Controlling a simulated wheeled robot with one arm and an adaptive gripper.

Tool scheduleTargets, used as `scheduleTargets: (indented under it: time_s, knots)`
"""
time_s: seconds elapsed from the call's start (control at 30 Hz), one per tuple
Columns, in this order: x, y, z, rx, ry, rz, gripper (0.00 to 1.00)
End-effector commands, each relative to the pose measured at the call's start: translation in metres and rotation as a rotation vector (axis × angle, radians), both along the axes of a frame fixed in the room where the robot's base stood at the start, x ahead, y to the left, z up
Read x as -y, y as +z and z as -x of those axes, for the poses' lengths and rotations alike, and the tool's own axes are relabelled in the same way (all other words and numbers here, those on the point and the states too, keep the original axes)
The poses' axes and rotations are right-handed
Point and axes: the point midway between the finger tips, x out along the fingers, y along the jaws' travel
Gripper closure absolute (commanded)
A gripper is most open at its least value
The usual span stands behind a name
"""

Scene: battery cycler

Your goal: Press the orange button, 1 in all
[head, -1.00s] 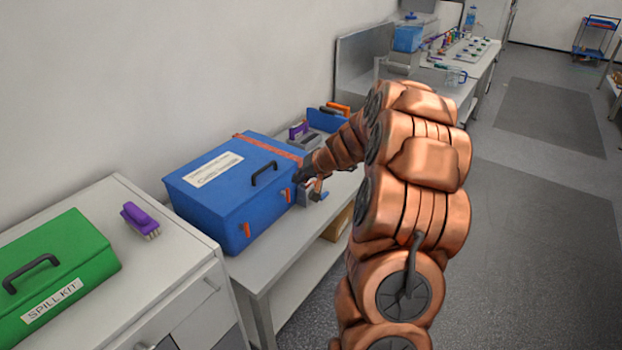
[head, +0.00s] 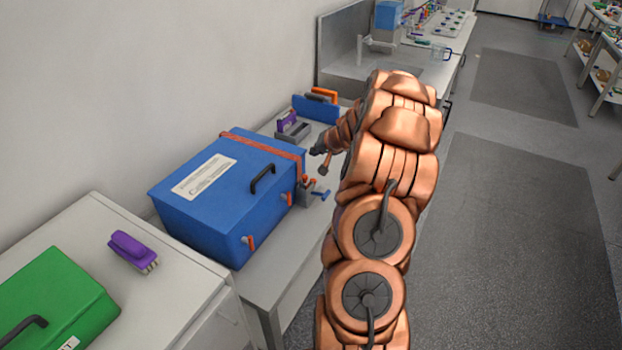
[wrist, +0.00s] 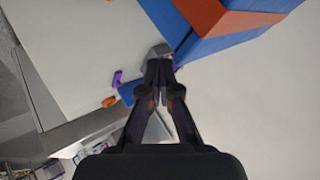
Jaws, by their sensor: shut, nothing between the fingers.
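A small grey block (head: 305,196) stands on the bench at the right end of the blue box, with small orange-red parts (head: 309,182) on top. I cannot tell for sure which of these is the orange button. My gripper (head: 318,150) is beyond and above this block in the head view, partly hidden by my own arm. In the wrist view, my gripper (wrist: 160,64) is shut and empty, its dark fingertips together. A grey object (wrist: 158,52) shows just past the tips, beside the blue box (wrist: 185,30). No button face shows clearly there.
The blue box (head: 190,215) with a black handle and orange latches fills the near bench. A small blue item (head: 320,195) lies by the grey block. A purple-handled tool (head: 288,122) and a blue holder (head: 316,108) stand behind. A purple brush (head: 132,248) lies on the left cabinet.

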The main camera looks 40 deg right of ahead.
Motion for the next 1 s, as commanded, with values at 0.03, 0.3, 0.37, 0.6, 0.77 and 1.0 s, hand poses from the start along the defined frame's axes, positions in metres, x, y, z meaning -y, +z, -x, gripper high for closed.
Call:
scheduleTargets:
  time_s: [0.03,0.3,0.37,0.6,0.77,1.0]
  knots:
    - [-0.002,0.0,-0.001,-0.001,0.003,0.0,1.0]
    - [-0.002,-0.011,-0.002,0.0,0.003,-0.002,1.0]
    - [-0.002,-0.017,-0.001,0.0,0.003,-0.002,1.0]
    - [-0.001,-0.047,0.0,-0.001,0.001,-0.003,1.0]
    - [-0.001,-0.066,0.0,-0.002,0.0,-0.003,1.0]
    - [-0.001,-0.084,0.0,0.0,0.001,-0.001,1.0]
